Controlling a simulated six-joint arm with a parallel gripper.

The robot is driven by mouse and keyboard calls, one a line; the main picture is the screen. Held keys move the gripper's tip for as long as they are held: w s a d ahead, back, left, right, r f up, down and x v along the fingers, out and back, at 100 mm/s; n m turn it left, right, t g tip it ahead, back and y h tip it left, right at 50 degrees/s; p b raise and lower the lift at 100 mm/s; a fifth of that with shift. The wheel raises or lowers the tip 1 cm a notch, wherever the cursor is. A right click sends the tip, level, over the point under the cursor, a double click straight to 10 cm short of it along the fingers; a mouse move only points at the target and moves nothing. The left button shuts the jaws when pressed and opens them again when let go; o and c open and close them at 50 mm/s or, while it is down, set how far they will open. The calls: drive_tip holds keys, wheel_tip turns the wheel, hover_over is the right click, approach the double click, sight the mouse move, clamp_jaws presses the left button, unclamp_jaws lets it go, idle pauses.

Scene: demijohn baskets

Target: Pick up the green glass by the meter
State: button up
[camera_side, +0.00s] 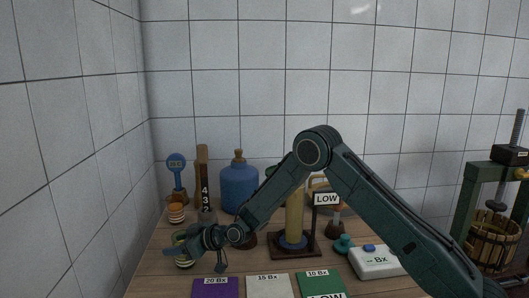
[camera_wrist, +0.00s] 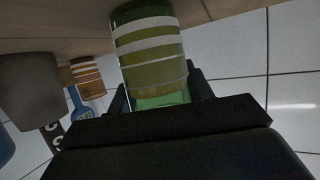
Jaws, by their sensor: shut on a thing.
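The green glass (camera_wrist: 150,48) has white stripes and fills the top middle of the wrist view, between my jaws. In the side view the green glass (camera_side: 182,262) shows at the left of the table, partly hidden by my gripper (camera_side: 192,246). My gripper is shut on it. I cannot tell whether its base touches the table. A white box marked "Bx" (camera_side: 376,262), which looks like the meter, lies at the right of the table, well apart from the glass.
An orange striped glass (camera_side: 176,211) stands behind my gripper, near a blue round sign (camera_side: 177,164) and a wooden number post (camera_side: 202,170). A blue demijohn (camera_side: 239,188) stands at the back. Purple (camera_side: 215,288), white (camera_side: 269,287) and green (camera_side: 319,281) cards lie in front. A press (camera_side: 495,230) stands right.

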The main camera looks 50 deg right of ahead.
drive_tip(key=shift+r, duration=0.2)
wheel_tip(320, 180, up, 19)
drive_tip(key=shift+r, duration=0.2)
idle(1.7)
drive_tip(key=shift+r, duration=0.1)
idle(0.8)
